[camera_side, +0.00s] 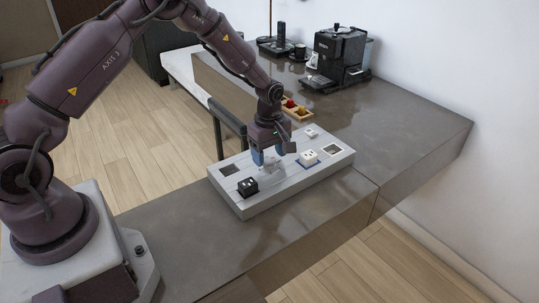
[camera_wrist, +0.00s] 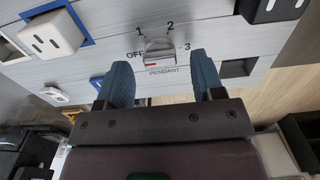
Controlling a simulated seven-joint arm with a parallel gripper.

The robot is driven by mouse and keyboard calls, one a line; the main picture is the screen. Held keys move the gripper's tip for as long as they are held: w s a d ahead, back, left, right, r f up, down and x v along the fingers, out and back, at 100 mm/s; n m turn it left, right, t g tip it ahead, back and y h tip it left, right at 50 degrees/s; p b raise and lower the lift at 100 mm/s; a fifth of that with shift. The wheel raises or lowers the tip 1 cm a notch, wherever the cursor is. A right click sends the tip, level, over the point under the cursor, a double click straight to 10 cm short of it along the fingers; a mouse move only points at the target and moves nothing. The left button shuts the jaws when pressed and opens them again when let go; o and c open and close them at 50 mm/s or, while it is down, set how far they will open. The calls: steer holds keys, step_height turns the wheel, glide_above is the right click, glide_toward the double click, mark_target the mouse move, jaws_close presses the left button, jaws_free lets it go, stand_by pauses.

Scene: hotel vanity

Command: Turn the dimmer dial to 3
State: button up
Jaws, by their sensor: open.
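The dimmer dial (camera_wrist: 159,47) is a small grey knob on the pale panel in the wrist view, with OFF, 1, 2 and 3 printed around it and PENDANT below it. A short red mark shows low on the knob, towards its left; I cannot tell which setting it points to. My gripper (camera_wrist: 159,62) is open, with its blue fingers on either side of the dial in the wrist view; I cannot tell whether they touch it. In the side view my gripper (camera_side: 267,158) is low over the panel's middle, and the dial is hard to make out there.
The panel (camera_side: 323,169) lies on the grey counter (camera_side: 190,222). A black socket block (camera_side: 247,187) and a white one (camera_side: 308,157) stand on it. A wooden tray (camera_side: 298,113) and a coffee machine (camera_side: 340,58) are farther back. The front counter is clear.

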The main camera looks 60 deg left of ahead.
steer(key=shift+f, duration=0.45)
steer(key=shift+c, duration=0.3)
steer(key=c, duration=0.9)
